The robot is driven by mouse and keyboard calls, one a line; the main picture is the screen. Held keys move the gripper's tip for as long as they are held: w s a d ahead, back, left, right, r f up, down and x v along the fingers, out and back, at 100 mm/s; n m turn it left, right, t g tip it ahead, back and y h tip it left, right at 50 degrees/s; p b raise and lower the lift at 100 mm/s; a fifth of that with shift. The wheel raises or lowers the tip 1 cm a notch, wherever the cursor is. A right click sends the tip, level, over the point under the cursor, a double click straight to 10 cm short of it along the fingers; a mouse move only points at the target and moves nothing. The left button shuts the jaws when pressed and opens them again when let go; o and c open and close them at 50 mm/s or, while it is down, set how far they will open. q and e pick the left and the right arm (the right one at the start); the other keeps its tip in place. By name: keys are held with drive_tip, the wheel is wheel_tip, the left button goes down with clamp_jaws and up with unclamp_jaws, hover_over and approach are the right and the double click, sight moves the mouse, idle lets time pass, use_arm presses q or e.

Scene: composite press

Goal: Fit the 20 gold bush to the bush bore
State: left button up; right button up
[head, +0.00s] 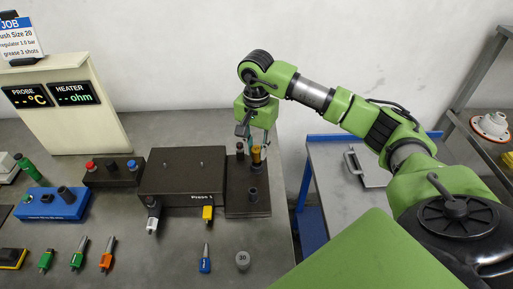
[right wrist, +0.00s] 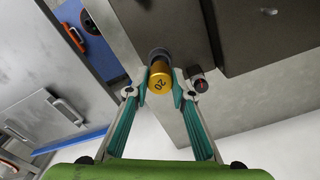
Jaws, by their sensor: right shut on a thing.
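The gold bush (right wrist: 160,79), marked 20, sits between the teal fingertips of my right gripper (right wrist: 160,93) in the right wrist view. The fingers are shut on its sides. In the head view the gold bush (head: 256,154) is upright over the back part of the dark base plate (head: 234,207), under my right gripper (head: 257,143). A dark round piece (right wrist: 158,54) lies just beyond the bush in the right wrist view; I cannot tell whether the bush is inside it or only against it. My left gripper is not in view.
A dark post (head: 240,150) stands close left of the bush, and another (head: 253,194) stands in front. The dark press box (head: 182,172) adjoins the plate. A grey puck marked 30 (head: 243,260) and several coloured tools lie in front. A blue-edged cart (head: 335,185) stands right.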

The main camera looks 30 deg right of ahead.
drive_tip(key=shift+f+b, duration=1.7)
drive_tip(key=shift+f, duration=0.1)
drive_tip(key=shift+c, duration=0.2)
idle(0.4)
drive_tip(key=o, duration=1.2)
